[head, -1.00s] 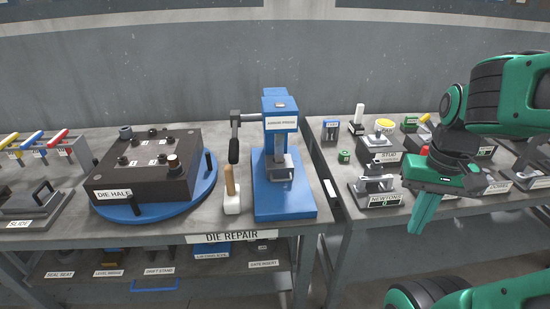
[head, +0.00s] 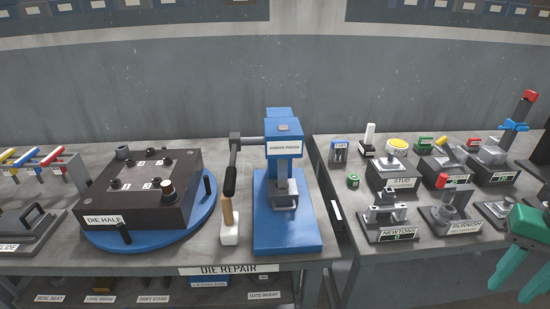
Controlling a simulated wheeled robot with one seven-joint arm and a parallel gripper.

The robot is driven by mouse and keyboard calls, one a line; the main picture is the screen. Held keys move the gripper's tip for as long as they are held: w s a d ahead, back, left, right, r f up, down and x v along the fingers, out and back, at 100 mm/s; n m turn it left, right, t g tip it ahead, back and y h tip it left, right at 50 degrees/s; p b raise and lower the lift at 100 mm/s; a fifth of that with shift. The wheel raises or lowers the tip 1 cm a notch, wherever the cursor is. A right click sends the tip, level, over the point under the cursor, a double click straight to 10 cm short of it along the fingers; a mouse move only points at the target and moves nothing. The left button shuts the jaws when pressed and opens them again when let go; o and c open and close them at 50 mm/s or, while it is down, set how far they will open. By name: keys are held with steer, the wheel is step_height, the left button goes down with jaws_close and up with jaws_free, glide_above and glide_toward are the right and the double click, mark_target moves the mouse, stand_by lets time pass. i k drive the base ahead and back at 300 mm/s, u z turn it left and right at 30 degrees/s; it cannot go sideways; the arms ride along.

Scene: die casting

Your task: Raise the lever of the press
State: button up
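The blue arbor press (head: 287,228) stands on the die repair bench, with its label on the front of its head. Its lever (head: 231,175) has a black grip and hangs down at the left side of the press, from a dark crank arm near the top. The grip's lower end appears just above a wooden-handled tool with a pale head (head: 229,232). My gripper (head: 510,293) is at the lower right edge of the view, far from the lever. Its two green fingers are spread apart with nothing visible between them.
A dark die half (head: 140,205) sits on a blue round turntable (head: 210,207) left of the press. The right bench holds several labelled fixtures, including a stud block (head: 396,175) and a small green cylinder (head: 353,180). A narrow gap separates the benches.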

mark_target(229, 184)
steer(key=z, duration=0.2)
steer(key=k, duration=2.35)
steer(key=u, duration=0.95)
steer(key=i, duration=1.5)
